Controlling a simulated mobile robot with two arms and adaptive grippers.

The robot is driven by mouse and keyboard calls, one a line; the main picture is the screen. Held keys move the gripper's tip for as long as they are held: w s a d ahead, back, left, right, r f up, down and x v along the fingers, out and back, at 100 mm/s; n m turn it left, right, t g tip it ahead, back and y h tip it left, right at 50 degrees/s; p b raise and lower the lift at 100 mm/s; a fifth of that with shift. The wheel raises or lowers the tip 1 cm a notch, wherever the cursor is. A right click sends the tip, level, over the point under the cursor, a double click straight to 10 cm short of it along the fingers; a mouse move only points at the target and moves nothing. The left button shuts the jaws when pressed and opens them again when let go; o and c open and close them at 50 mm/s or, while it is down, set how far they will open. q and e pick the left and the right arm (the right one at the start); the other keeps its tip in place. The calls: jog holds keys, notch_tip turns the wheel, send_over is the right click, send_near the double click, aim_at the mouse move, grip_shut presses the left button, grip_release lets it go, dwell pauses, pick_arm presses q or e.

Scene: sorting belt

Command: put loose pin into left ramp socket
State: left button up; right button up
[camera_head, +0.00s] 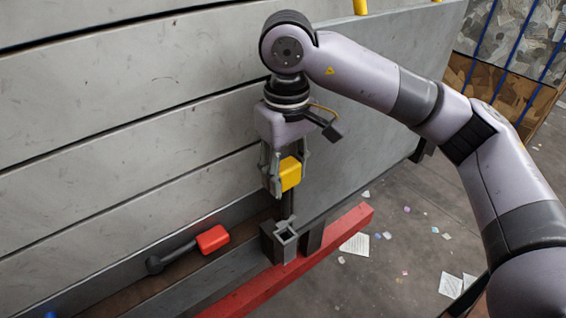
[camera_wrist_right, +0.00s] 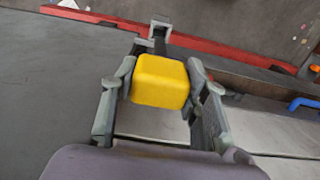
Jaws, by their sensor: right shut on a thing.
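My right gripper (camera_head: 281,178) is shut on the yellow head of a pin (camera_head: 291,173). The yellow head also shows between the fingers in the right wrist view (camera_wrist_right: 160,82). The pin's dark shaft points down, roughly upright, toward a square grey socket (camera_head: 285,239) on the ledge by the red beam. The shaft's lower end is close to the socket mouth; I cannot tell whether it is above or just inside it. The socket also shows in the right wrist view (camera_wrist_right: 160,24). My left gripper is not in view.
A red-headed dark lever (camera_head: 212,238) lies in the channel left of the socket. A red beam (camera_head: 345,228) runs along the front edge. Grey slatted panels (camera_head: 120,110) rise behind. Paper scraps (camera_head: 356,244) litter the floor at right. A blue handle (camera_wrist_right: 303,104) is at the wrist view's right.

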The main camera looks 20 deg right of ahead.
aim_at(286, 195)
jog(key=shift+f, duration=0.35)
jog(key=shift+s+f+b, duration=0.1)
jog(key=shift+f+b, duration=0.25)
jog(key=shift+f, duration=0.35)
notch_tip(286, 195, down, 2)
jog(key=shift+f+b, duration=0.25)
jog(key=shift+b, duration=0.15)
jog(key=shift+f, duration=0.6)
pick_arm(q)
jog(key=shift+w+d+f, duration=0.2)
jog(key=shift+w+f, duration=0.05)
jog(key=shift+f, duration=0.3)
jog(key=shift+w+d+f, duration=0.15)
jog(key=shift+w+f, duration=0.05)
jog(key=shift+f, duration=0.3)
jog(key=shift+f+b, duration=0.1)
jog(key=shift+b, duration=0.25)
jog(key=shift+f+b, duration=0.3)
